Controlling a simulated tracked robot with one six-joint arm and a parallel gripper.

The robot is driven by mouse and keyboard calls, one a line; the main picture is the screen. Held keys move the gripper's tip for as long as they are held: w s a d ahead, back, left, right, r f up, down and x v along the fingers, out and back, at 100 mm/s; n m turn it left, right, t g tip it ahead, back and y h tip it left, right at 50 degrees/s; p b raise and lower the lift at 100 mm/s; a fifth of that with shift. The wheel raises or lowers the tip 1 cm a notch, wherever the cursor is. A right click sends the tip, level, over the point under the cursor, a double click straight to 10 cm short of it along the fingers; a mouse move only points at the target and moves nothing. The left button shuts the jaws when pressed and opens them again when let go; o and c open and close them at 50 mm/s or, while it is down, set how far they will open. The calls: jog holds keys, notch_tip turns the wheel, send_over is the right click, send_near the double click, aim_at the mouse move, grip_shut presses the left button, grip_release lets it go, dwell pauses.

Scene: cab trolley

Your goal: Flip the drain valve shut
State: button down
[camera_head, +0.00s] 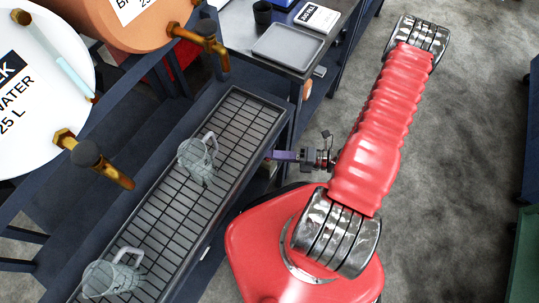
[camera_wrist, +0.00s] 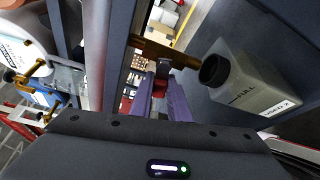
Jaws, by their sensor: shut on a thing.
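In the wrist view the drain valve is a brass pipe (camera_wrist: 160,50) with a dark fitting (camera_wrist: 163,70) and a red lever (camera_wrist: 159,88) hanging from it. My gripper (camera_wrist: 162,92) has its purple fingers on both sides of the red lever and is shut on it. In the head view my gripper (camera_head: 272,155) reaches left, its tips at the edge of the drip tray (camera_head: 278,112). The valve is hidden from the head view, under the tray.
A grey canister (camera_wrist: 245,80) marked FULL has its black mouth (camera_wrist: 214,70) close to the pipe's end. Two glass mugs (camera_head: 198,158) (camera_head: 112,275) stand on the tray's grid. A white water barrel (camera_head: 35,95) and an orange barrel (camera_head: 135,20) have brass taps.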

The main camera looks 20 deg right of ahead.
jog(key=shift+r+m+t+y, duration=0.3)
jog(key=shift+m+y, duration=0.1)
jog(key=shift+m, duration=0.9)
jog(key=c, duration=1.7)
grip_release()
jog(key=shift+d, duration=0.15)
jog(key=v, duration=1.3)
jog(key=shift+s+d, duration=0.15)
jog(key=shift+d, duration=0.1)
